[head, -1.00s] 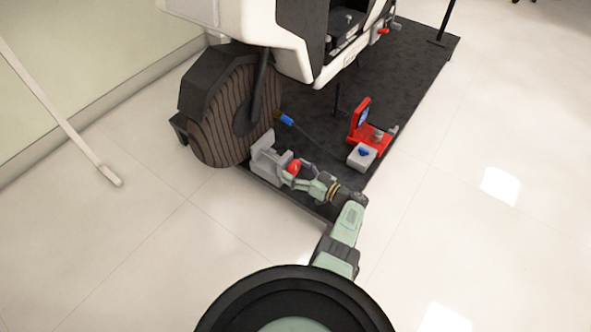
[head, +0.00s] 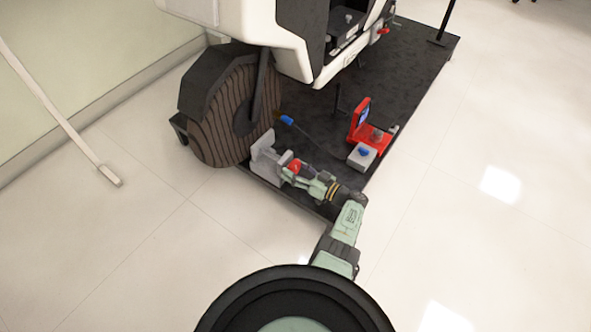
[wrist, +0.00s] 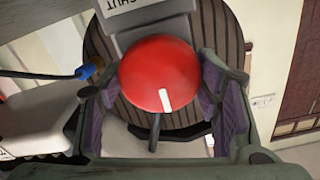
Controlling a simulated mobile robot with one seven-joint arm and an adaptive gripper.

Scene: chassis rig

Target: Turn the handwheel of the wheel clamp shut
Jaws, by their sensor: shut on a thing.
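The wheel clamp (head: 264,152) is a grey block beside the brown ribbed wheel (head: 222,115), at the near corner of the dark platform. Its handwheel (head: 294,165) is red and faces my arm. In the wrist view the red handwheel (wrist: 160,72) fills the middle, with a white mark at its lower edge. My gripper (head: 296,171) is at the handwheel, and in the wrist view its purple-padded fingers (wrist: 168,98) stand on both sides of it, shut on it. A label reading SHUT (wrist: 122,4) shows upside down on the grey clamp above the handwheel.
A red bracket (head: 370,132) and a grey box with a blue knob (head: 362,156) stand on the dark platform (head: 412,75) to the right. A blue-ended cable (head: 287,119) lies behind the clamp. A white pole (head: 108,175) leans at left. Floor at right is clear.

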